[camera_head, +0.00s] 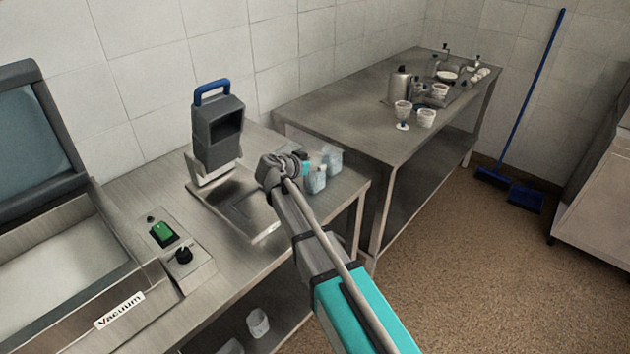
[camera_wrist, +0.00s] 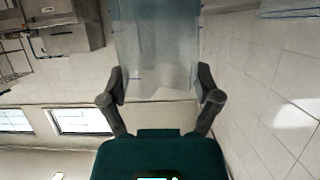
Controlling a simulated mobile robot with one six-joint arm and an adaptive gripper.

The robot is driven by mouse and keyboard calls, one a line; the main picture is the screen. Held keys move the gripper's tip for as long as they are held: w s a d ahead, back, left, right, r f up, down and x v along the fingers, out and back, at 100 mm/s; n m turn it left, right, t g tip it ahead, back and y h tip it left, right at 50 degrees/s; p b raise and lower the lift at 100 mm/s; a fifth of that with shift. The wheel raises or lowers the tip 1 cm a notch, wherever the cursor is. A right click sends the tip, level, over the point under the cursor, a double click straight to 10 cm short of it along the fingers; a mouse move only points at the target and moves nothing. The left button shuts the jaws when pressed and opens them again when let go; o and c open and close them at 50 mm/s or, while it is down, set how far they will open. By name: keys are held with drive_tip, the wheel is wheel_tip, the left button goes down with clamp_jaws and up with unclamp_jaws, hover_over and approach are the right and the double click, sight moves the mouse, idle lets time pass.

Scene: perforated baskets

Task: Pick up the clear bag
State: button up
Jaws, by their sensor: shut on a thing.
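In the wrist view, my gripper (camera_wrist: 160,88) is shut on a clear bag (camera_wrist: 157,40) with pale, cloudy contents in its lower end. The bag's sides are between the two dark fingers, and it extends past the top of the picture. In the head view, my arm reaches over the near steel table, and its wrist hides most of the gripper. Two translucent bluish bags or containers, one nearer (camera_head: 316,181) and one farther (camera_head: 332,158), show just right of the wrist. I cannot tell from that view which one is held.
A grey device with a blue handle (camera_head: 217,125) stands left of my wrist. A vacuum machine (camera_head: 75,285) fills the left side. A second steel table (camera_head: 340,110) holds cups and a kettle. A blue broom (camera_head: 492,177) and dustpan (camera_head: 525,198) are at the far right. Floor is open between.

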drive_tip(key=shift+c, duration=0.3)
drive_tip(key=shift+r, duration=0.1)
wheel_tip(320, 180, up, 3)
drive_tip(key=p, duration=0.2)
drive_tip(key=shift+f+p, duration=0.2)
drive_tip(key=shift+p, duration=0.2)
drive_tip(key=s+r+p, duration=1)
drive_tip(key=s, duration=0.4)
drive_tip(key=shift+a, duration=0.3)
drive_tip(key=shift+a+r, duration=0.1)
drive_tip(key=shift+r, duration=0.05)
drive_tip(key=a+f+p+v, duration=0.1)
drive_tip(key=f+p+v, duration=0.1)
drive_tip(key=v, duration=1)
drive_tip(key=shift+a+p, duration=0.35)
drive_tip(key=shift+a, duration=0.2)
drive_tip(key=shift+s, duration=0.15)
